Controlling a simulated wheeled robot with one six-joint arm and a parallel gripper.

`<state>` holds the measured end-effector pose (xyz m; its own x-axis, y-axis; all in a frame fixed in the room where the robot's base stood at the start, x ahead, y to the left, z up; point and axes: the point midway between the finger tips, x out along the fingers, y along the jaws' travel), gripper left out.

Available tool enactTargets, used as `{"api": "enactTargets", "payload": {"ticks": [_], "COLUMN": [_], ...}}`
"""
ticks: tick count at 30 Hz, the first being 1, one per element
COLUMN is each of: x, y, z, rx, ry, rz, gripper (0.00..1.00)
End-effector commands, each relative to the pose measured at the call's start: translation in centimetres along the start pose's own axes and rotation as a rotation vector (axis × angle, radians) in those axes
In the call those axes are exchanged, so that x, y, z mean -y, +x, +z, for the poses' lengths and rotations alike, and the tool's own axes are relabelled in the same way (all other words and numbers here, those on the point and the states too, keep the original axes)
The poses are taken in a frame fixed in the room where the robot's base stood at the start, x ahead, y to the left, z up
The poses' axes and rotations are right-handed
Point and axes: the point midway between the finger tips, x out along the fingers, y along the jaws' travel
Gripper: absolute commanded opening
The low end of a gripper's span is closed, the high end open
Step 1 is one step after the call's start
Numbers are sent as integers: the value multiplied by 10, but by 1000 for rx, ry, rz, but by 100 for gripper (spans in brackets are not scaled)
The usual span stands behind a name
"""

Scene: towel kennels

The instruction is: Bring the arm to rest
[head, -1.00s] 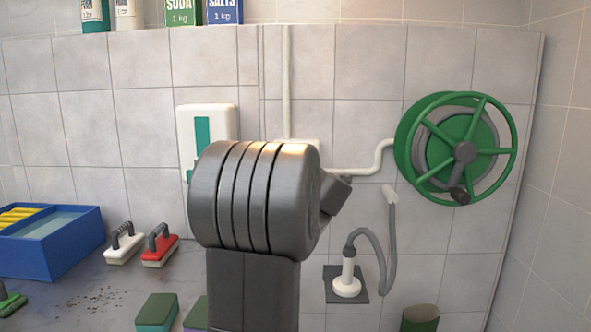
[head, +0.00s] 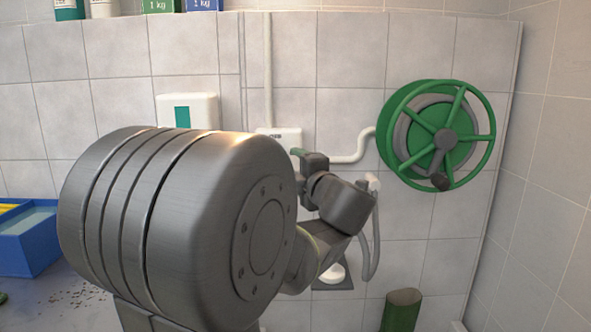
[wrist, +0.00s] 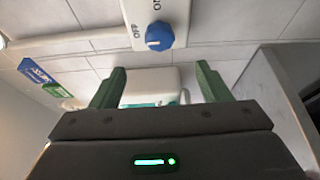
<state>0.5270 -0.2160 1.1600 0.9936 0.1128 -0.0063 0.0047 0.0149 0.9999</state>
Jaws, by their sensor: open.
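My gripper (wrist: 160,70) is open and empty in the wrist view, its two green fingers apart. In the head view my arm is bent, with its large grey joint in front, and the gripper (head: 300,154) shows small and partly hidden in front of the tiled wall. In the wrist view a blue dial (wrist: 160,36) on a white box lies beyond the fingertips, with no contact visible. The white box (head: 286,138) is partly hidden behind the gripper in the head view.
A green hose reel (head: 440,135) hangs on the wall at right. A white dispenser (head: 188,109) is on the wall behind my arm. A blue bin (head: 28,245) stands at left and a green cylinder (head: 401,309) at lower right. Wall right of my arm below the reel is clear.

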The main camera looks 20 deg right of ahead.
Motion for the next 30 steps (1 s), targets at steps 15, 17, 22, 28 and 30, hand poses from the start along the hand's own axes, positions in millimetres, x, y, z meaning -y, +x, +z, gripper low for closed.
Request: {"api": "enactTargets", "payload": {"ticks": [15,17,22,28,30], "x": [0,1,0,0,0], "y": [28,40,74,111,121], "z": [0,-1,-1,0,0], "rx": [-3,-4,-3,-2,-2], "ry": [1,1,0,1,0], "rz": [0,0,0,0,0], "gripper": [70,70,70,70,70]}}
